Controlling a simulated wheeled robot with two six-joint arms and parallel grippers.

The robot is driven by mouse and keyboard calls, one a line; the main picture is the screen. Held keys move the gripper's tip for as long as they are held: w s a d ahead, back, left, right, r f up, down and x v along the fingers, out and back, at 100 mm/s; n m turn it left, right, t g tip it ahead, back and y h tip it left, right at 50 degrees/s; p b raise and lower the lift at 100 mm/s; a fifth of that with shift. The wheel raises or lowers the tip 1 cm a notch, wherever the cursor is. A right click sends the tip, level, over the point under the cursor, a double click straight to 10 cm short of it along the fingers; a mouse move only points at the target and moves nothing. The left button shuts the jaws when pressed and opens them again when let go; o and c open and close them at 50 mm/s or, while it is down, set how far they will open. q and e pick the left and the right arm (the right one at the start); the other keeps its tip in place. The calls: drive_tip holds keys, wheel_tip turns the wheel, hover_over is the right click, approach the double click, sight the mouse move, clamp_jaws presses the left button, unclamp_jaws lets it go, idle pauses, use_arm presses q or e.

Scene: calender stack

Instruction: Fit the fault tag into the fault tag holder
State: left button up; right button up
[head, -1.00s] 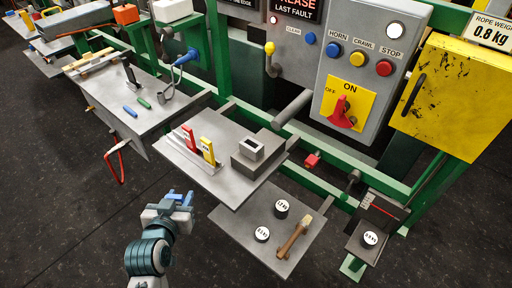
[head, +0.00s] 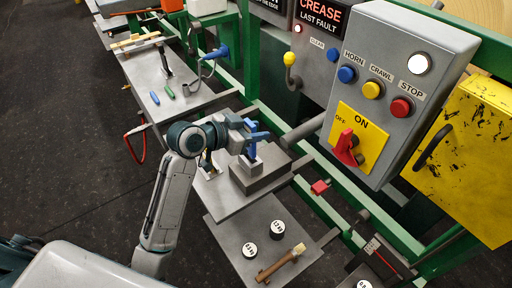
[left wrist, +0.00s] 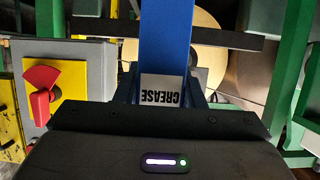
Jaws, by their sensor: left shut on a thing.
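My left gripper (head: 255,133) is over the grey block at the right of the upper shelf. It is shut on the blue fault tag (left wrist: 165,35), whose white label reads CREASE upside down in the left wrist view. In the head view the tag (head: 251,152) points down from the fingers. The pale fault tag holder (head: 253,166) stands on the grey block (head: 262,178), right under the tag. Whether the tag's lower end is inside the slot or just above it cannot be told. My right gripper is not in view.
My left arm mostly hides the other tags on the shelf. The control box (head: 400,85) and yellow box (head: 465,160) stand to the right.

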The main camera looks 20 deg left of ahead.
sight(254, 145)
use_arm(q)
drive_tip(key=shift+f, duration=0.9)
wheel_tip(254, 145, down, 3)
drive_tip(key=shift+f+p, duration=0.1)
drive_tip(key=shift+p, duration=0.25)
drive_tip(key=shift+f, duration=0.25)
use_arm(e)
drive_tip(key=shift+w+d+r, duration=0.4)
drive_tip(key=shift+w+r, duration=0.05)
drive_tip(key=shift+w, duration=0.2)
use_arm(q)
drive_tip(key=shift+f, duration=0.1)
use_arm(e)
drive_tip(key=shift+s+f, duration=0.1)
